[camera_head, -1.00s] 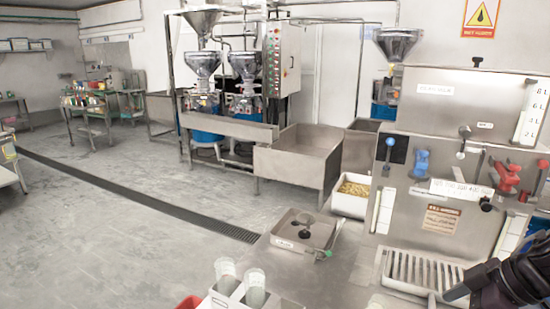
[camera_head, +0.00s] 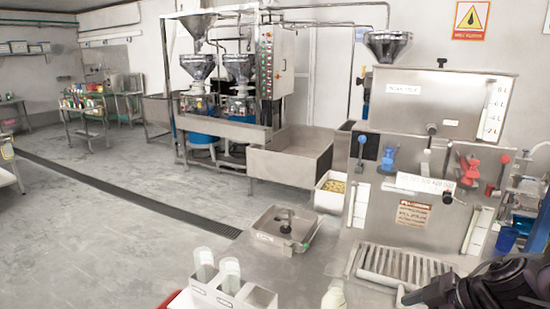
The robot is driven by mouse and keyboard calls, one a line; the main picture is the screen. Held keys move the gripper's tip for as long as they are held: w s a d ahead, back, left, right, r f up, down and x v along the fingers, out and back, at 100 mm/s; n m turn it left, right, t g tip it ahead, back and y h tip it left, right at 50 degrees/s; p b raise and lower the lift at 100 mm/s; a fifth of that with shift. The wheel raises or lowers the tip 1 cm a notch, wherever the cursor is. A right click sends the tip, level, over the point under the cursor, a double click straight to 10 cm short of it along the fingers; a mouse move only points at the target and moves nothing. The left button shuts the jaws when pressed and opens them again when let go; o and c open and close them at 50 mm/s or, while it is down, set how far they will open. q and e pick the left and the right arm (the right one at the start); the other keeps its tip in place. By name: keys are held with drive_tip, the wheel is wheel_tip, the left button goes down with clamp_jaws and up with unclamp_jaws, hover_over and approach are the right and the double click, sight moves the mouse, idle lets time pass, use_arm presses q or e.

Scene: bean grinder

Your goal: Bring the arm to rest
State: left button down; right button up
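My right arm's black gripper (camera_head: 405,296) enters at the bottom right, in front of the slotted metal drip tray (camera_head: 365,265) of the steel machine. Only a dark end with a pale tip shows, and its fingers cannot be made out, so I cannot tell whether it is open or shut. I see nothing clearly held in it. My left gripper is not in view. The steel machine (camera_head: 440,110) has blue and red valve handles on its front.
Two pale cups (camera_head: 230,275) stand in a metal holder on the steel counter, left of a whitish object (camera_head: 334,296). A square metal tray with a dark knob (camera_head: 285,228) is behind them. A white bin of yellowish contents (camera_head: 330,190) stands beside the machine. Open floor lies left.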

drive_tip(key=w+a+f+m+t, duration=0.1)
drive_tip(key=a+f+t, duration=0.2)
drive_tip(key=a, duration=0.4)
drive_tip(key=w+a+f+m+t, duration=0.1)
drive_tip(key=w+a+f+t, duration=0.15)
drive_tip(key=a, duration=0.55)
drive_tip(key=s+d+f+m+g+h, duration=0.3)
drive_tip(key=s+f+m+g, duration=0.15)
drive_tip(key=s, duration=0.35)
drive_tip(key=s+d+f+m+g+h, duration=0.3)
drive_tip(key=s+f, duration=0.3)
drive_tip(key=s, duration=0.2)
wheel_tip(320, 180, down, 29)
drive_tip(key=s+g, duration=0.1)
drive_tip(key=s, duration=0.1)
drive_tip(key=s+d+f, duration=0.2)
drive_tip(key=s+f, duration=0.7)
drive_tip(key=s, duration=0.1)
drive_tip(key=s+d+f+g, duration=0.1)
drive_tip(key=s+d+f, duration=0.1)
drive_tip(key=s+f, duration=0.8)
drive_tip(key=shift+f, duration=0.15)
